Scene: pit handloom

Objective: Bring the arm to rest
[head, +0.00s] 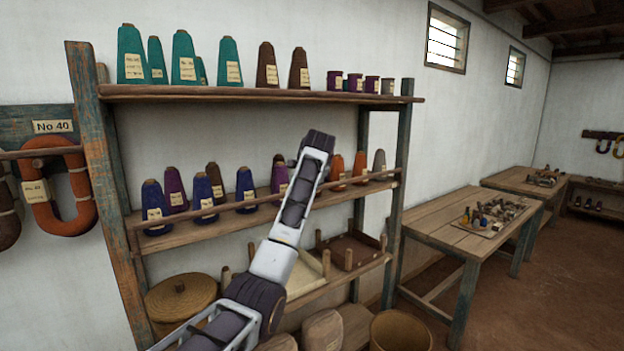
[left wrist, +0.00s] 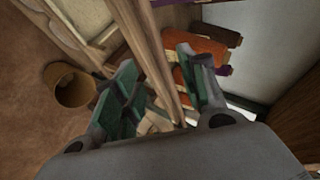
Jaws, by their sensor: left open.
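My left arm (head: 290,215) comes up from the bottom of the head view and stands in front of the shelf rack, its upper end before the wall above the middle shelf. My left gripper's fingers cannot be made out in the head view. In the left wrist view my left gripper (left wrist: 163,92) is open, its two green fingers wide apart with nothing held. A wooden shelf rail (left wrist: 163,65) runs between the fingers in the picture; whether it touches them I cannot tell. My right gripper is not in view.
The middle shelf (head: 190,232) carries blue, purple and brown cones, with orange cones (head: 360,165) right of my arm; orange ones also show in the left wrist view (left wrist: 205,52). A round basket (head: 400,330) stands low. A table (head: 440,228) with small items stands right.

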